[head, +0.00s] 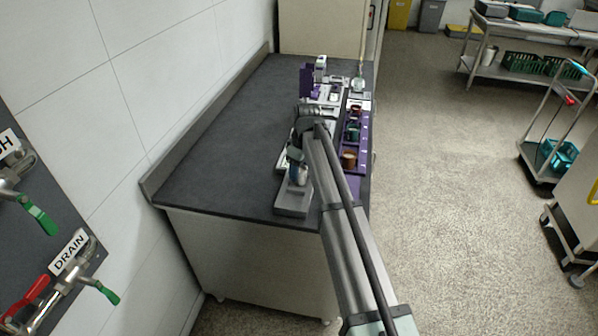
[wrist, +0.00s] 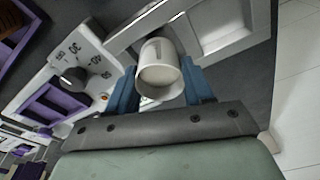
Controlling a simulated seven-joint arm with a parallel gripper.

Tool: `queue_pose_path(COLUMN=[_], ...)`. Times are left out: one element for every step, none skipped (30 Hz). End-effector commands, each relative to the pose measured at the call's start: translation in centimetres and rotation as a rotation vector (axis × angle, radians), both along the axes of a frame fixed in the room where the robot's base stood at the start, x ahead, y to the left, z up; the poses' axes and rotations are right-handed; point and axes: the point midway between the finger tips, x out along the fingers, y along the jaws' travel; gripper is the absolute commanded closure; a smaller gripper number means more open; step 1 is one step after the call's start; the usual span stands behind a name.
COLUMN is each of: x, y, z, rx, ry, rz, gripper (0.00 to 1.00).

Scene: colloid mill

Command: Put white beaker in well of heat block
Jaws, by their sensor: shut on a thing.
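The white beaker (wrist: 160,72) is between the two blue fingers of my gripper (wrist: 160,88) in the wrist view, its open mouth facing the camera. My gripper is shut on it. A white unit with a numbered dial (wrist: 75,76) and purple-lined recesses is left of the beaker in the wrist view. A light grey piece with rectangular recesses (wrist: 228,40) lies behind the beaker. I cannot tell which of these is the heat block.
A purple rack (head: 355,150) with several coloured jars runs along the bench's right edge. More white and purple equipment (head: 325,90) stands farther back. A grey base (head: 292,204) sits near the bench's front edge. The bench's left side (head: 220,150) is clear.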

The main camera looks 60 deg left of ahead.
Motion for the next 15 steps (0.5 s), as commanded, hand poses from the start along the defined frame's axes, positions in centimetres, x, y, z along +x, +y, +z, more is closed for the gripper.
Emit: queue_pose_path(x=[-0.03, -0.02, -0.02, -0.02, -0.01, -0.01, -0.01, -0.01, 0.0, -0.01, -0.01, -0.01, -0.01, -0.01, -0.01], y=[-0.06, -0.05, -0.05, -0.03, -0.02, -0.01, -0.01, -0.01, 0.0, 0.0, -0.01, -0.01, -0.01, -0.01, -0.02], z=[-0.66, -0.92, -1.14, -1.21, -1.22, -1.19, -1.18, -1.17, -1.16, -1.16, -1.18, -1.24, -1.31, -1.38, -1.48], rx=[-0.001, -0.001, -0.001, 0.0, 0.0, 0.0, 0.0, 0.0, 0.0, 0.0, 0.0, 0.0, 0.0, 0.0, 0.0], ry=[0.001, 0.001, 0.001, 0.001, 0.0, 0.0, 0.0, 0.0, 0.0, 0.0, 0.0, 0.0, 0.0, 0.0, 0.0], rz=[0.0, 0.0, 0.0, 0.0, 0.0, 0.0, 0.0, 0.0, 0.0, 0.0, 0.0, 0.0, 0.0, 0.0, 0.0], gripper=[0.79, 0.79, 0.79, 0.79, 0.79, 0.79, 0.79, 0.79, 0.79, 0.79, 0.79, 0.79, 0.79, 0.79, 0.79])
